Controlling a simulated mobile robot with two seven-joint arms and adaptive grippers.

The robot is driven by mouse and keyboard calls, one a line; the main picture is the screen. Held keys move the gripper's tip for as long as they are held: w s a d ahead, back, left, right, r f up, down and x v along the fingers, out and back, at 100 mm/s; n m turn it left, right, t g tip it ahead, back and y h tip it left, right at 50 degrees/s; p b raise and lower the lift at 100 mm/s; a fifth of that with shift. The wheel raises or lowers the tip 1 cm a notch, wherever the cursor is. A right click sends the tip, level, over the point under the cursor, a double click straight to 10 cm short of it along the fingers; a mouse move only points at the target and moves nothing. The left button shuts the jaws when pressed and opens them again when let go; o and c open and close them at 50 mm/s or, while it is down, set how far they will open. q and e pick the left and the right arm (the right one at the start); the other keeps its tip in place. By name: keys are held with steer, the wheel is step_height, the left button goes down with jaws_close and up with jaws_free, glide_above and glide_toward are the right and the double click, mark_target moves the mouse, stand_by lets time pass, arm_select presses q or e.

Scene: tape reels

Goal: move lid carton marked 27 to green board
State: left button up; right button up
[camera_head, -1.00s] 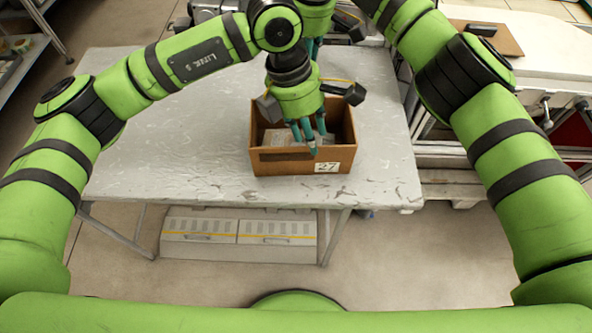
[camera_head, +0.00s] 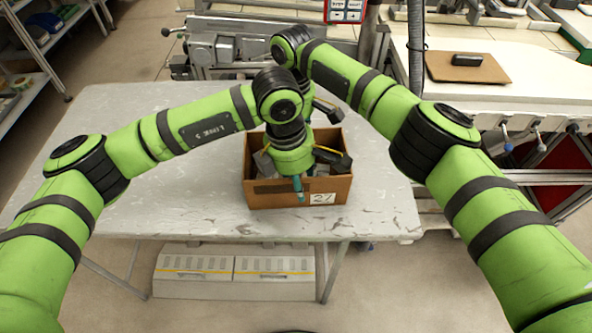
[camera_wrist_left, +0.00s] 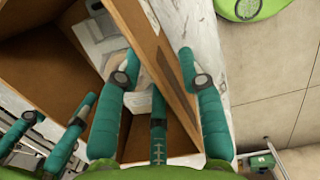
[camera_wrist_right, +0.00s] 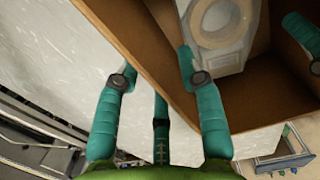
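The brown open-top carton (camera_head: 268,198) stands on the grey table, its white label reading 27 on the front wall. It also shows in the left wrist view (camera_wrist_left: 60,65) and the right wrist view (camera_wrist_right: 245,100). My left gripper (camera_head: 298,185) is down at the front wall; in its wrist view (camera_wrist_left: 158,60) the fingers are apart, one on each side of that wall. My right gripper (camera_wrist_right: 153,62) has its fingers apart astride the opposite wall; in the head view it is mostly hidden behind the left one. I cannot make out the green board.
A tape reel (camera_wrist_right: 220,20) and pale items lie inside the carton. The grey table (camera_head: 130,175) is bare to the left of the carton. A white bench (camera_head: 520,80) at the right carries a brown board (camera_head: 468,68) with a black object. Shelving stands far left.

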arm_select(q)
steer(key=shift+d+f, duration=0.1)
steer(key=shift+f, duration=0.6)
arm_select(e)
steer(key=shift+s+f, duration=0.1)
steer(key=shift+f, duration=0.55)
arm_select(q)
jaws_close()
arm_select(e)
jaws_close()
